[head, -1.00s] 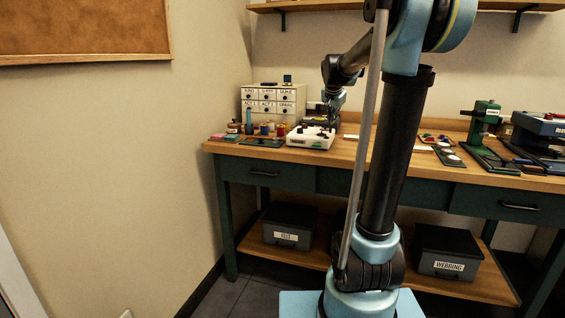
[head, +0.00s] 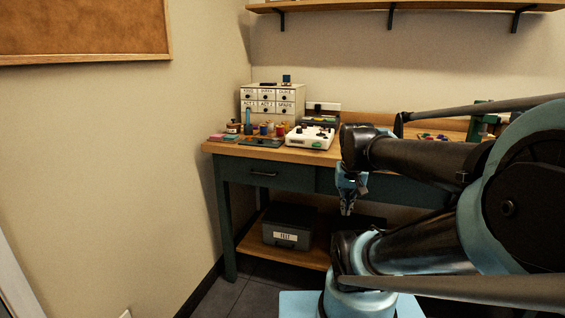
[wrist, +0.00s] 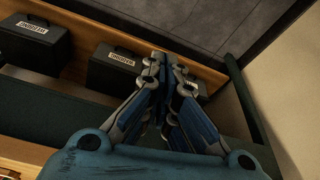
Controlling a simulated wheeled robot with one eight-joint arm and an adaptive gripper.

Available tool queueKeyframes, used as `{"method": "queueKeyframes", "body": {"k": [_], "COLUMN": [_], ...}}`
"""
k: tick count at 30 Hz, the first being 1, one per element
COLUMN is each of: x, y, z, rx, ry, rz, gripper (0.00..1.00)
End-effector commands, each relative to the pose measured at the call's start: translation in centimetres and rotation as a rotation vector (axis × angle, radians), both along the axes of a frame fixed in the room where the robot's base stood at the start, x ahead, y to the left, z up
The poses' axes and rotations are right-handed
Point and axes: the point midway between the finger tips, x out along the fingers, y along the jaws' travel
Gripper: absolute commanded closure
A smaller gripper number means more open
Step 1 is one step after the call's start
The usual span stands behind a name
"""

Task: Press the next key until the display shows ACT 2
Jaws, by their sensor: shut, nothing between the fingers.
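A white device (head: 310,137) with dark parts on top and a small green patch on its front sits on the table's left part; I take it to be the one with the display and keys. Its display text is too small to read, and I cannot tell which key is which. My gripper (head: 347,208) hangs pointing down in front of the table edge, below the tabletop and right of the device. In the wrist view my gripper (wrist: 168,62) is shut and empty, with blue-and-grey fingers together. The device is not in the wrist view.
A white drawer unit (head: 272,100) stands behind the device; thread spools (head: 266,128) and a dark mat (head: 262,142) lie left of it. My arm hides much of the table's right side. Dark labelled boxes (wrist: 124,75) stand on the lower shelf.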

Motion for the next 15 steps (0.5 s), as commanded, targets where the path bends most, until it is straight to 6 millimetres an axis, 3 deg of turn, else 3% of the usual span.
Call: {"method": "queueKeyframes", "body": {"k": [3,6,15], "x": [-3.2,-5.0,-6.5], "y": [0.3,0.5,0.8], "z": [-2.8,-4.4,-5.7], "rx": [-0.001,-0.002,-0.002], "ry": [0.037,0.061,0.081], "rz": [0.065,0.108,0.146], "gripper": [1.0,1.0,1.0]}}
